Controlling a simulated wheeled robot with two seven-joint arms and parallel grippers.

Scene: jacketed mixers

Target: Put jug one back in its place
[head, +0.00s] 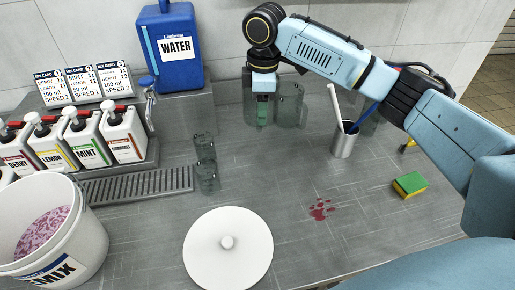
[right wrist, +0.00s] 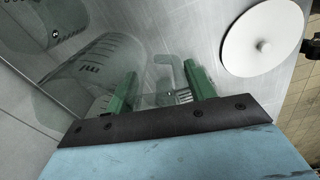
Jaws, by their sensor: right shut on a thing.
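Clear jugs stand at the back of the grey counter. One clear jug (head: 290,106) is just right of my right gripper (head: 263,108), which comes down from above. The right wrist view shows a clear jug (right wrist: 92,78) with dark graduation marks close to the green fingers (right wrist: 165,90). A clear handle shape lies between the fingers, and the gripper is shut on a jug. A second clear jug (right wrist: 55,32) shows beyond it. I cannot read which one is jug one, nor tell whether the held jug touches the counter. My left gripper is not in view.
A blue water canister (head: 172,55) stands at the back left. Small clear vessels (head: 205,165) stand mid-counter. A steel cup with sticks (head: 344,140), a sponge (head: 409,184), a red spill (head: 321,209), a white lid (head: 228,262) and a mix bucket (head: 85,235) are around.

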